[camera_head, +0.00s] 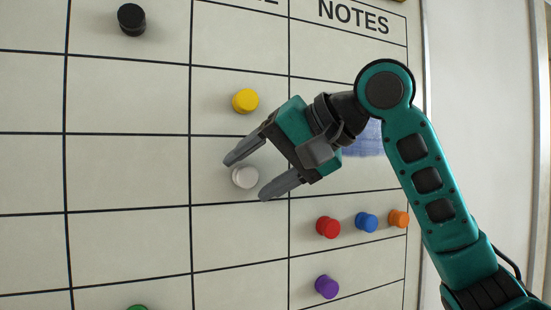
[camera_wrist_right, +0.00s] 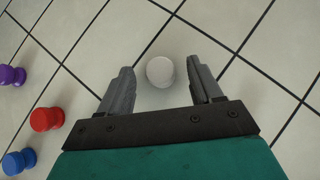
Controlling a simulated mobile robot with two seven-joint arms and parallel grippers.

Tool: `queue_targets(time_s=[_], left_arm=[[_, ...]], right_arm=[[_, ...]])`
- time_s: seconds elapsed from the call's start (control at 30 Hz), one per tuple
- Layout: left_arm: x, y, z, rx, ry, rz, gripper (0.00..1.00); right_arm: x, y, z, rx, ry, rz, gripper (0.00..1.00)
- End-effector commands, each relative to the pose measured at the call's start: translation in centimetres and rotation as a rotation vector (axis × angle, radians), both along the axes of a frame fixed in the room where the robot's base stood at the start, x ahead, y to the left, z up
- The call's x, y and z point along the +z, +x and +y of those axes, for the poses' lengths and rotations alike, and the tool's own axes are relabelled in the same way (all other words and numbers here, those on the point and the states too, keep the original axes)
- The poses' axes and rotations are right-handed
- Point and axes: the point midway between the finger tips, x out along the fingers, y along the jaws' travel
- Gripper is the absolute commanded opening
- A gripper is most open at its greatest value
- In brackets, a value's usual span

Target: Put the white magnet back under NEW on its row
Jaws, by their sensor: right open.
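The white magnet (camera_head: 245,177) sits on the whiteboard (camera_head: 130,175), in the column just left of the NOTES column, one row below the yellow magnet (camera_head: 245,100). My right gripper (camera_head: 246,178) is open, with one finger to the upper left of the white magnet and the other to its lower right. In the right wrist view the white magnet (camera_wrist_right: 160,71) lies between the open fingertips (camera_wrist_right: 160,76), with a gap on both sides. The NEW heading is not in view. My left gripper is not in view.
A black magnet (camera_head: 131,19) is at the upper left. Red (camera_head: 328,227), blue (camera_head: 367,222) and orange (camera_head: 398,218) magnets share a NOTES cell, with purple (camera_head: 327,286) below. A green magnet (camera_head: 137,308) is at the bottom edge. A blue smudge (camera_head: 364,140) lies behind my gripper.

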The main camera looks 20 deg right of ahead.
Motion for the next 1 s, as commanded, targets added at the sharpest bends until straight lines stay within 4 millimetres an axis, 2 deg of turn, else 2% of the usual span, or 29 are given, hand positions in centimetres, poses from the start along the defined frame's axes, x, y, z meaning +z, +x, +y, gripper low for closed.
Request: queue_targets(time_s=[0.3,0.9,1.0], left_arm=[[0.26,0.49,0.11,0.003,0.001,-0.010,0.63],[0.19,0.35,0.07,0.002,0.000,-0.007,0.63],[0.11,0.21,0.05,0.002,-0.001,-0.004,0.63]], right_arm=[[-0.09,0.14,0.11,0.000,0.000,0.000,0.64],[-0.07,0.11,0.09,0.000,0.000,0.000,0.06],[-0.07,0.05,0.08,-0.001,0.000,-0.001,0.05]])
